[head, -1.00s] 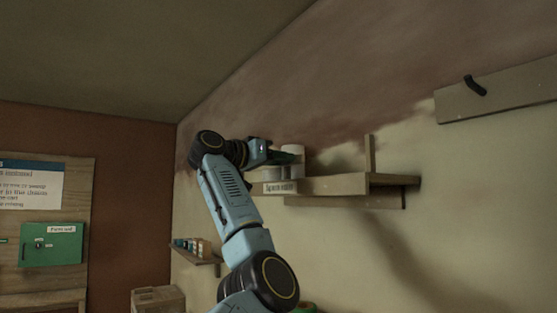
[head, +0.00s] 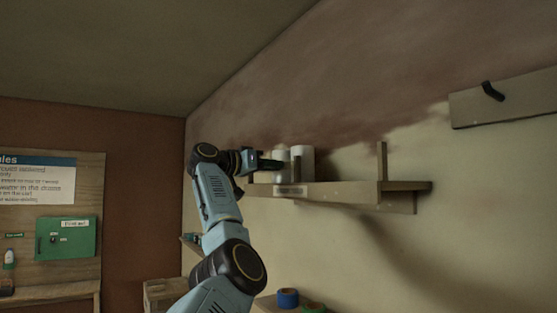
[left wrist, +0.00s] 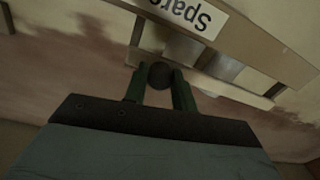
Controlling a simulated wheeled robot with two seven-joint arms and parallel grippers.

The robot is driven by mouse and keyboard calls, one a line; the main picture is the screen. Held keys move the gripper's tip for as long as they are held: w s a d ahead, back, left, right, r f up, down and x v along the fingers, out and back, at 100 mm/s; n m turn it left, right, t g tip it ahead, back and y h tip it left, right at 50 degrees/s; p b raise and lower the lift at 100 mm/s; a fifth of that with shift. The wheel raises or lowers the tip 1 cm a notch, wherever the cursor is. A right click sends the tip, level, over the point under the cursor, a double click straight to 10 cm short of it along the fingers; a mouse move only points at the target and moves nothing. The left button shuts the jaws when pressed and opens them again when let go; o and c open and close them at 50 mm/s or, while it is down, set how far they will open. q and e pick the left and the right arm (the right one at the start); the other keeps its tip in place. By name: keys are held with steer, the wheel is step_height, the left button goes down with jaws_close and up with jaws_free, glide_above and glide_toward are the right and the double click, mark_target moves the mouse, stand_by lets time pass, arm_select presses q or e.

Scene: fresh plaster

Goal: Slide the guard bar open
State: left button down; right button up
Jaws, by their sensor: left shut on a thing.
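A wooden wall shelf (head: 345,193) with a label on its front edge holds pale cylinders (head: 302,164). My left gripper (head: 268,163) is at the shelf's left end, in front of the cylinders. In the left wrist view its green fingers (left wrist: 159,82) are shut on a dark round knob (left wrist: 159,74). A thin pale bar (left wrist: 240,94), seemingly the guard bar, runs from near the knob toward the right, beside the shelf's labelled board (left wrist: 255,42). How the knob joins the bar is hidden. My right gripper is not in view.
A wooden board with a black hook (head: 492,91) is on the wall at upper right. Blue tape (head: 288,298) and a green item (head: 314,308) lie below the shelf. A green box (head: 66,237) hangs on a far board. Open air lies right of my arm.

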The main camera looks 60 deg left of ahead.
arm_select(q)
steer(key=shift+s+a+r, duration=0.15)
steer(key=c, duration=1.6)
jaws_free()
steer(key=o, duration=0.5)
steer(key=shift+a, duration=0.2)
steer(key=shift+d, duration=0.1)
steer(key=shift+s+d+b, duration=0.15)
steer(key=shift+s+b, duration=0.95)
steer(key=shift+s, duration=2.25)
steer(key=shift+s+d+b, duration=0.1)
steer(key=shift+s+b, duration=1)
steer(key=shift+s, duration=2.2)
